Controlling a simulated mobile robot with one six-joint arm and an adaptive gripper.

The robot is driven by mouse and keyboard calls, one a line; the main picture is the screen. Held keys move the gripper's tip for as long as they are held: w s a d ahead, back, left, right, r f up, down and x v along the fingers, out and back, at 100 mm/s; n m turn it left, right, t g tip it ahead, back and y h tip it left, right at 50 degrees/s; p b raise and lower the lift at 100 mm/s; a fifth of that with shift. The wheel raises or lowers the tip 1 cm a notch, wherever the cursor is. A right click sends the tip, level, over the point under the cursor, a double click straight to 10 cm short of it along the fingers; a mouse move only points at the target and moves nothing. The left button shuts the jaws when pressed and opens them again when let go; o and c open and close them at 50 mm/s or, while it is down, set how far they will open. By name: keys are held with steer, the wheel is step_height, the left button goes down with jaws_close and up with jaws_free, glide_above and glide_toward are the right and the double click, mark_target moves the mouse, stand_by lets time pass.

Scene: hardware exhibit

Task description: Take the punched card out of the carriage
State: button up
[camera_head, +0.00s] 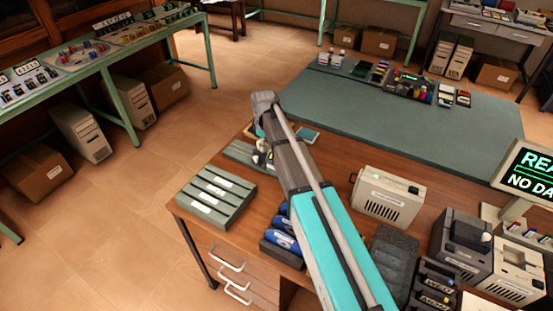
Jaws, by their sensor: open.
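My arm reaches across the wooden desk from the lower right. My gripper (261,156) shows only in part beside the arm, low over the far left of the desk; it is open, and its fingertips are hard to make out. A flat grey-green unit (236,150) lies right under and beside it. I cannot tell whether this is the carriage. No punched card can be made out clearly; the arm and gripper cover part of this spot. A small flat teal piece (308,135) lies just right of the arm.
A grey slotted block (215,194) with white labels sits at the desk's left corner. Blue items in a dark holder (284,237) stand near the arm. A beige box (386,195) and dark machines (459,243) stand to the right.

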steer(key=shift+c, duration=0.2)
stand_by(0.4)
jaws_close()
